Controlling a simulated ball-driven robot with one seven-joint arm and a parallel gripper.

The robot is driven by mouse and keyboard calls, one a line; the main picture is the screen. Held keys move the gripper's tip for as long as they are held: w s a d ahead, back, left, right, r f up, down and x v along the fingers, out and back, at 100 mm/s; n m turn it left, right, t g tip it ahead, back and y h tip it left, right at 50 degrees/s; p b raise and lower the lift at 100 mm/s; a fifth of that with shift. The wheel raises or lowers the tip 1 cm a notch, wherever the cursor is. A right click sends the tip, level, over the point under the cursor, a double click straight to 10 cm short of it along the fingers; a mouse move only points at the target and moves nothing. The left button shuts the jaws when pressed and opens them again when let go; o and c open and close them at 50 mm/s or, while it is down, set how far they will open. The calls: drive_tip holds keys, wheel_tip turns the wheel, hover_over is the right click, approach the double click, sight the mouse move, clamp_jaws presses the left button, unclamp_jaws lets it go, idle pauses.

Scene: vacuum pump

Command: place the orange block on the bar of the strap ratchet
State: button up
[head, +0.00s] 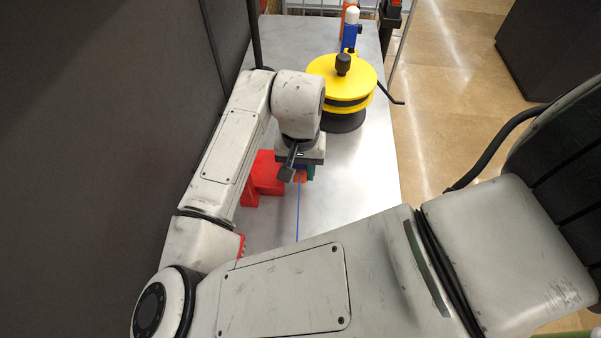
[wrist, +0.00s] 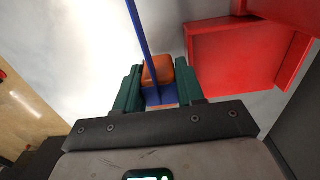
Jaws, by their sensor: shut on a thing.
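My gripper (wrist: 158,92) is above the metal table, with its green fingers shut on the orange block (wrist: 158,70). The block also shows low at the gripper in the head view (head: 300,176). A blue piece (wrist: 160,96) lies between the fingers at the block's near side. A thin blue strip (wrist: 138,28) runs from the block toward the top edge of the wrist view; it also shows as a blue line in the head view (head: 298,215). I cannot tell whether these blue parts belong to the strap ratchet, or whether the block touches its bar.
A red angular object (head: 267,176) stands just left of my gripper. A yellow and black round device (head: 340,72) stands behind to the right. A blue, white and orange object (head: 351,28) is at the far end. The table (head: 350,180) is clear on the right.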

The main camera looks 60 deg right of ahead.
drive_tip(key=shift+f, duration=1.25)
drive_tip(key=shift+f, duration=0.1)
drive_tip(key=o, duration=0.8)
